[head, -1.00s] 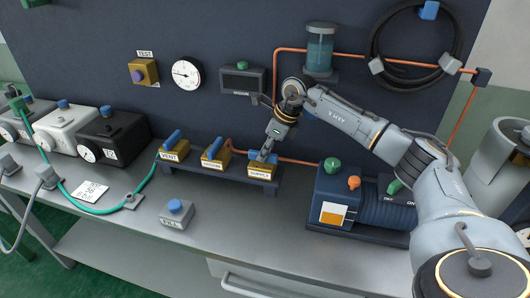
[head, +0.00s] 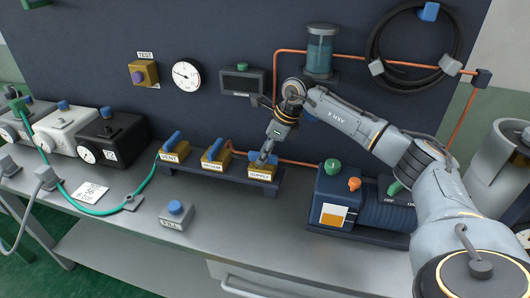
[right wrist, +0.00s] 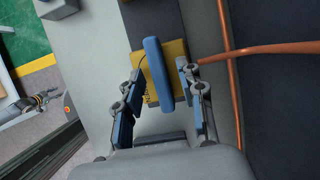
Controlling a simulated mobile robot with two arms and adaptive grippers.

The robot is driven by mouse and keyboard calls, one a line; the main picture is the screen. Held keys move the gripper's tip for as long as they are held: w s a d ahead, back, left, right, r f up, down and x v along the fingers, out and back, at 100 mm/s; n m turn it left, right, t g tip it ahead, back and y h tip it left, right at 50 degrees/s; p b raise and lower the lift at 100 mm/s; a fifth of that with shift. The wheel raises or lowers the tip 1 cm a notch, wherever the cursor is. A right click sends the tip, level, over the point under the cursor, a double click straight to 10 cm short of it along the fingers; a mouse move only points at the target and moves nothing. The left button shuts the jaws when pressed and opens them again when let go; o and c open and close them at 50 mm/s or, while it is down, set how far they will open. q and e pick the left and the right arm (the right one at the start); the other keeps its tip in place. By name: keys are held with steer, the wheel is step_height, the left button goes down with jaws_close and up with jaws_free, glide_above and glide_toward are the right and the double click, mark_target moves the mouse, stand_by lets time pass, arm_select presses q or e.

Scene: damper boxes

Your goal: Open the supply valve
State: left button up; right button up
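The supply valve (head: 273,164) is a brass-coloured block with a "SUPPLY" label, at the right end of a dark three-valve rack. Its blue lever (right wrist: 157,66) shows clearly in the right wrist view. My right gripper (head: 264,157) reaches down over this valve. In the right wrist view, the right gripper's fingers (right wrist: 160,76) stand apart on either side of the lever, with small gaps visible. They look open around it. In the head view the fingers partly hide the lever. My left gripper is not visible in the head view.
The vacuum valve (head: 216,158) and vent valve (head: 173,152) stand left of the supply valve. A copper pipe (head: 300,162) runs behind to the right. A dark blue pump (head: 375,208) stands to the right.

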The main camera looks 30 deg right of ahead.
steer(key=v, duration=1.2)
steer(key=shift+d, duration=0.1)
